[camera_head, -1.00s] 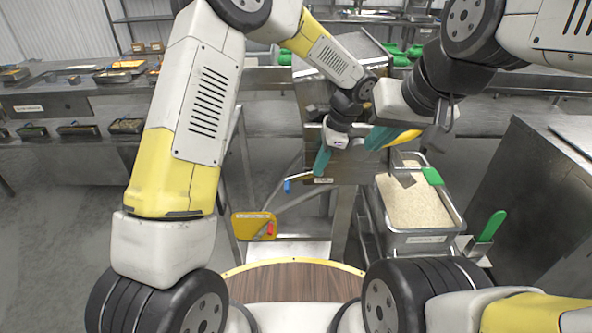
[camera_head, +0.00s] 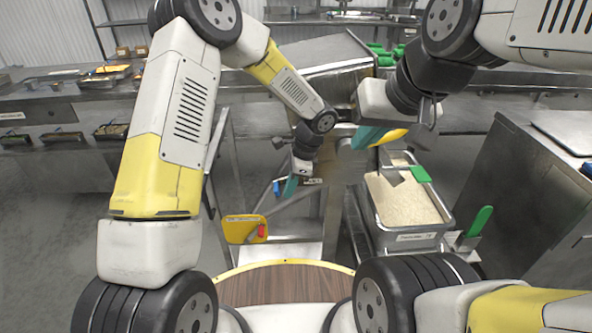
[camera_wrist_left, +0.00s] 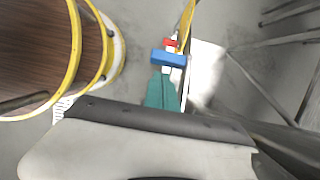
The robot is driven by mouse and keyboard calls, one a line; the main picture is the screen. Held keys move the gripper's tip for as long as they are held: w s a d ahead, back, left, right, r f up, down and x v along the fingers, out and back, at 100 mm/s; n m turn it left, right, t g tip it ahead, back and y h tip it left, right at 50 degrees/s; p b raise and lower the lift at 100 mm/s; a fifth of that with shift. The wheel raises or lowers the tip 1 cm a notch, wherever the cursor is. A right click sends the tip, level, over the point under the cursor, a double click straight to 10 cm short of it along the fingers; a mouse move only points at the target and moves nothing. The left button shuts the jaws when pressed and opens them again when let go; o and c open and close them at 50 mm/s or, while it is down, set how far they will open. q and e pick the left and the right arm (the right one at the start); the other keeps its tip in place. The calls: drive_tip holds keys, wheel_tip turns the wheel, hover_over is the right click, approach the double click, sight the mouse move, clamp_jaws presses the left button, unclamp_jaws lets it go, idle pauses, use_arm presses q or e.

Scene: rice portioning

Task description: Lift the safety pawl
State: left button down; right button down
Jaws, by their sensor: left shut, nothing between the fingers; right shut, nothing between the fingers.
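A blue-ended lever (camera_head: 276,188) sticks out to the left below the steel machine. A yellow labelled plate (camera_head: 240,229) with a small red part (camera_head: 261,230) is below it. I cannot tell for certain which part is the safety pawl. My left gripper (camera_head: 290,187) has teal fingers, shut and empty, just right of the blue end. In the left wrist view its teal fingertips (camera_wrist_left: 161,92) point at the blue block (camera_wrist_left: 169,58), with a red part (camera_wrist_left: 170,42) just beyond; contact is unclear. My right gripper (camera_head: 368,138) is shut, beside the machine above the rice.
A steel pan of rice (camera_head: 443,226) stands at right, with a green-handled tool (camera_head: 419,174) over it and another green handle (camera_head: 479,221) beside it. A steel cabinet (camera_head: 535,190) is on the right. Counters with trays (camera_head: 60,138) line the left.

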use_arm(q)
drive_tip(key=shift+a+r, duration=0.35)
drive_tip(key=shift+a, duration=0.15)
drive_tip(key=shift+r+y, duration=0.35)
drive_tip(key=shift+y, duration=0.25)
drive_tip(key=shift+r+y, duration=1.15)
drive_tip(key=shift+y, duration=0.35)
drive_tip(key=shift+r+y, duration=1.1)
drive_tip(key=shift+y, duration=0.4)
